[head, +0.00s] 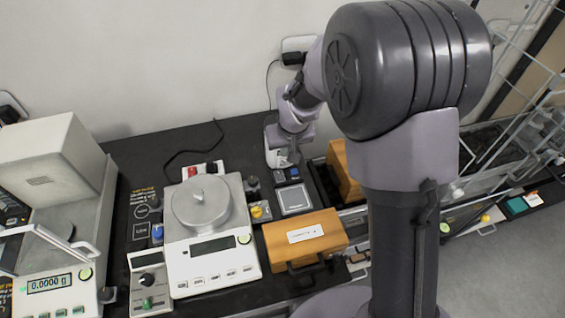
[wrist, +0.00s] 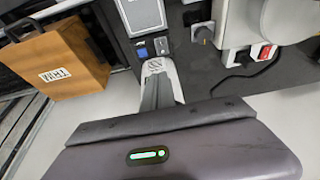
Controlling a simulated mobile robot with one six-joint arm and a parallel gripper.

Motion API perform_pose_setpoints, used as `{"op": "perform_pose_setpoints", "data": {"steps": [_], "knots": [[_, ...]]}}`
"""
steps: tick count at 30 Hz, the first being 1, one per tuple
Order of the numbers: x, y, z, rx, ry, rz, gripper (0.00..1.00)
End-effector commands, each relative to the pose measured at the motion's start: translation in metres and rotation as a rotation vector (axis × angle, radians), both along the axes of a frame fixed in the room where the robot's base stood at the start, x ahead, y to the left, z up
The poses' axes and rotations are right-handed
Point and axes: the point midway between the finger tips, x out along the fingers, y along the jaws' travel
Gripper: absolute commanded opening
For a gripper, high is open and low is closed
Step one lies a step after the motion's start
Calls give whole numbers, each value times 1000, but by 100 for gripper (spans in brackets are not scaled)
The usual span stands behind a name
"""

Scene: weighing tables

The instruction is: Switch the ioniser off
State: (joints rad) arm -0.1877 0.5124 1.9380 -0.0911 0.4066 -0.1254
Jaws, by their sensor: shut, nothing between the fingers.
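No ioniser label is readable, so I cannot tell for certain which unit it is. A small dark unit with a pale grey square plate (head: 294,199) sits right of the middle scale; its plate also shows in the wrist view (wrist: 140,14). At its back edge are a blue button (wrist: 142,53) and a dark grey rocker-like part (wrist: 162,46). My gripper (wrist: 155,66) is shut and empty, its tips close to these two parts. I cannot tell whether they touch. In the head view my gripper (head: 291,160) is partly hidden by my wrist.
A scale with a round pan (head: 201,208) has a red switch (wrist: 264,52) at its back. A balance (head: 47,302) reads 0.0000 g at left.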

Motion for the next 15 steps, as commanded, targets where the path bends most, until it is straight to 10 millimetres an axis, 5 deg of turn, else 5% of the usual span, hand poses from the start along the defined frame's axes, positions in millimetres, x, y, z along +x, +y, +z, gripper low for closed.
{"op": "perform_pose_setpoints", "data": {"steps": [15], "knots": [[32,7,-97,-1,2,1,0]]}}
